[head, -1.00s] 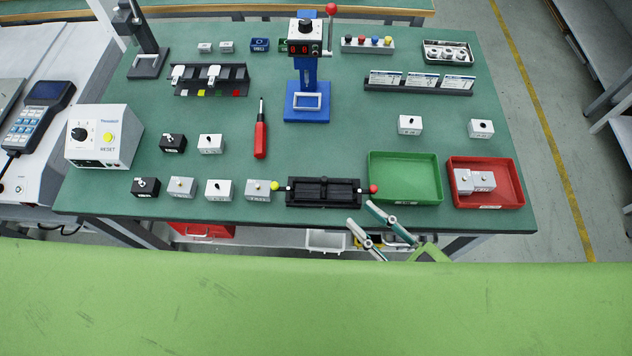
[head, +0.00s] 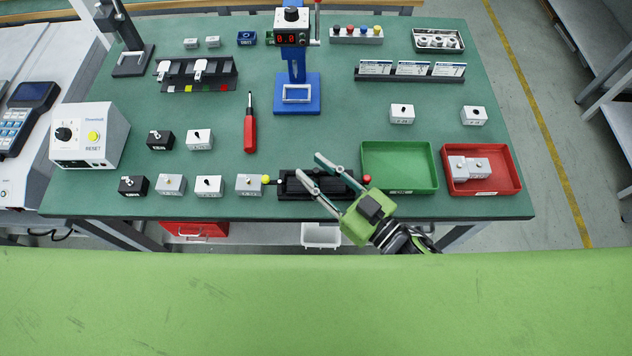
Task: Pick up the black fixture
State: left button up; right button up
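My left gripper is not in view.
A green tray (head: 399,191) and a red tray (head: 510,187) holding grey blocks stand right of the fixture. A grey box (head: 249,184) sits close to its left. A red screwdriver (head: 250,134) and a blue press stand (head: 297,108) are farther back. The table's middle is mostly clear.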

grip_shut()
jog(key=shift+r, duration=0.15)
jog(key=shift+r, duration=0.1)
